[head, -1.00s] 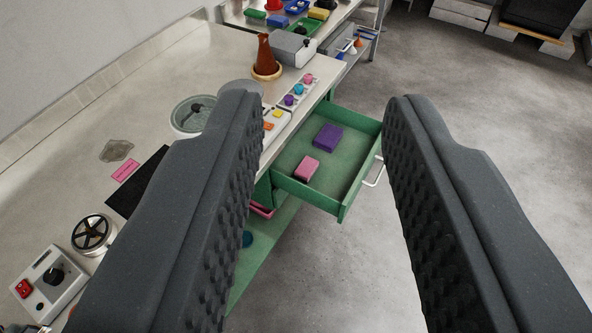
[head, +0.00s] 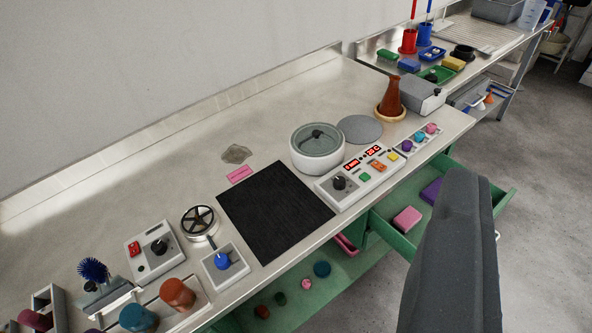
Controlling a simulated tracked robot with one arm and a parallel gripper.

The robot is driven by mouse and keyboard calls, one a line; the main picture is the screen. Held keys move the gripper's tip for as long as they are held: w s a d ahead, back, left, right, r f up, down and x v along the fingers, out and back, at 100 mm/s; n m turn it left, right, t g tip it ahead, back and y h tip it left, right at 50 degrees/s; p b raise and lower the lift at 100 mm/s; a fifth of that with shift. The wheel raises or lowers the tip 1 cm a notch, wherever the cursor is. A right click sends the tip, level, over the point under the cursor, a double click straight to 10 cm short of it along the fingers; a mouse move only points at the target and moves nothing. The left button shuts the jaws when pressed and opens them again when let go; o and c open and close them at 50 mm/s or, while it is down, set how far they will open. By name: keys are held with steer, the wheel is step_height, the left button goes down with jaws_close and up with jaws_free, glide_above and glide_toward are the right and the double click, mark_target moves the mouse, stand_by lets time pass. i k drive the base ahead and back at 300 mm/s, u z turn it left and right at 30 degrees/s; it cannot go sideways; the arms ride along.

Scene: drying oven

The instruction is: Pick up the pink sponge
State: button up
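The pink sponge (head: 407,219) is a small block lying in the open green drawer (head: 396,242) under the counter, right of centre. One dark grey finger of my gripper (head: 462,178) shows at the lower right, in front of part of the drawer. The other finger cannot be seen, so the opening between them cannot be judged. The sponge shows just left of the visible finger, with nothing seen holding it.
A purple block (head: 431,191) lies in the drawer, partly hidden by my finger. A lower green shelf holds small round things. Floor at right is clear.

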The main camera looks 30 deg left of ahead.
mark_target(408, 218)
steer(key=z, duration=0.45)
steer(key=i, duration=1.35)
steer(key=u, duration=0.2)
